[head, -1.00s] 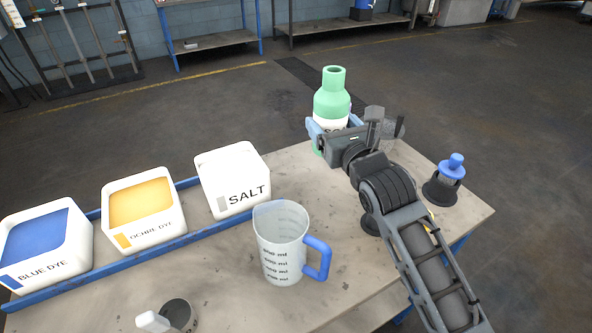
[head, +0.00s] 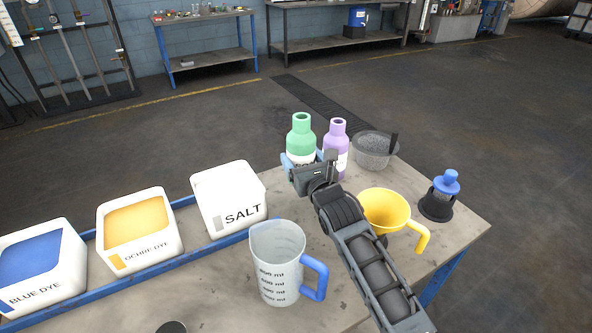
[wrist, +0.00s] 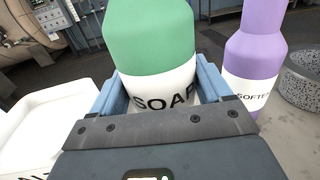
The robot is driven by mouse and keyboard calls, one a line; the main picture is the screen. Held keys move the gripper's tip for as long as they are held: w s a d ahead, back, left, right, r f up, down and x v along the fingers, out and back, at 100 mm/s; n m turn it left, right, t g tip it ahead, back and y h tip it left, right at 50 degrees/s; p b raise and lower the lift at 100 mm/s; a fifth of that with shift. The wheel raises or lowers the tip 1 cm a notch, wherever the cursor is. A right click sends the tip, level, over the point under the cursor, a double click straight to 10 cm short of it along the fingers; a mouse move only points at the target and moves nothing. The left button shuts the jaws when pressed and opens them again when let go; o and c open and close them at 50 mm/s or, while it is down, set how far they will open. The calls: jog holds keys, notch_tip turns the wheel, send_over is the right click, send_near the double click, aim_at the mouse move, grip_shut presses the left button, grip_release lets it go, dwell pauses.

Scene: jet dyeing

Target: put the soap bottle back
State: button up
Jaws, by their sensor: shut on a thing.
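The soap bottle (head: 300,138) is green with a white label band reading SOAP. It stands upright at the back of the table, left of a purple softener bottle (head: 337,140). My gripper (head: 302,160) is shut on the soap bottle, one blue finger on each side of its label. In the wrist view the soap bottle (wrist: 150,45) fills the space between the fingers, and the softener bottle (wrist: 257,50) is close on the right. The bottle's base is hidden by my gripper, so I cannot tell whether it touches the table.
A grey speckled bowl (head: 375,152), a yellow funnel (head: 386,208) and a blue-topped black holder (head: 440,197) are on the right. A measuring jug (head: 277,265) stands in front. The salt bin (head: 229,203), ochre dye bin (head: 140,237) and blue dye bin (head: 38,268) line the left.

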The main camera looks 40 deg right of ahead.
aim_at(296, 158)
jog(key=shift+w+d+f+b, duration=0.25)
jog(key=shift+w+f, duration=0.2)
jog(key=shift+w, duration=0.35)
jog(key=shift+w+d+f+b, duration=0.2)
jog(key=shift+w+f, duration=0.25)
jog(key=shift+w, duration=0.3)
jog(key=shift+f+b, duration=1.55)
jog(key=shift+f, duration=0.5)
jog(key=shift+f, duration=0.15)
jog(key=o, duration=1.3)
jog(key=shift+s, duration=0.15)
jog(key=v, duration=1.1)
jog(key=shift+s+a+r, duration=0.2)
jog(key=shift+s+r, duration=0.05)
jog(key=shift+s, duration=0.05)
